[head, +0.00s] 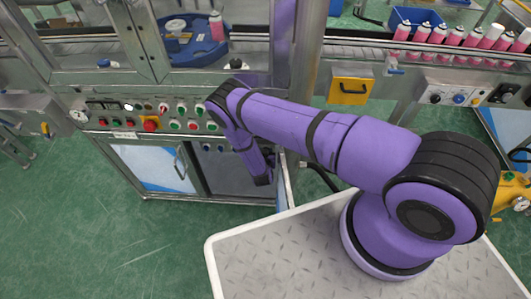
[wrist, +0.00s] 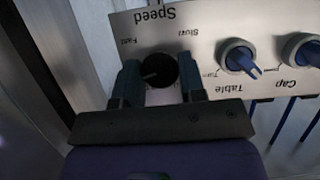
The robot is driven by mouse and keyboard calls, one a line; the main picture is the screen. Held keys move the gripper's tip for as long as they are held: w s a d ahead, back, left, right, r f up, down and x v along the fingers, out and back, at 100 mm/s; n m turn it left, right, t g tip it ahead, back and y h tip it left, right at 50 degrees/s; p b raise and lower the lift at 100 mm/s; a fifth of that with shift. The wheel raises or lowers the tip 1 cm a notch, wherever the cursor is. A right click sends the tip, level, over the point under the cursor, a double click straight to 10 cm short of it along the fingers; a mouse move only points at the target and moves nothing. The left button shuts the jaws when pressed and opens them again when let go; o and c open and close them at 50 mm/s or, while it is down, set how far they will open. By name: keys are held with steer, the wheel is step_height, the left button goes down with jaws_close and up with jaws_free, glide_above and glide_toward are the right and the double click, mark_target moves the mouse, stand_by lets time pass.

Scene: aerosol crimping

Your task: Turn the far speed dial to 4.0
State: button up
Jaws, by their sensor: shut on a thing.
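In the wrist view a round black dial (wrist: 157,69) with a pale pointer line sits on a light metal panel, under the upside-down word "Speed". My gripper (wrist: 160,78) has one dark blue finger on each side of it and is shut on it. The pointer slants toward the lower left of the picture. No numbers are readable around the dial. In the head view my purple arm reaches left and bends down at the cabinet; the gripped dial cannot be made out there.
Blue-handled Table (wrist: 238,58) and Cap (wrist: 300,50) knobs are to the right on the same panel. In the head view a button panel (head: 125,134) lies left of my wrist. Pink cans (head: 450,37) line the conveyor at upper right.

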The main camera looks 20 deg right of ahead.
stand_by(0.3)
steer(key=o, duration=0.9)
steer(key=shift+s+a, duration=0.1)
steer(key=v, duration=1)
steer(key=shift+s+r, duration=0.2)
steer(key=shift+s, duration=0.05)
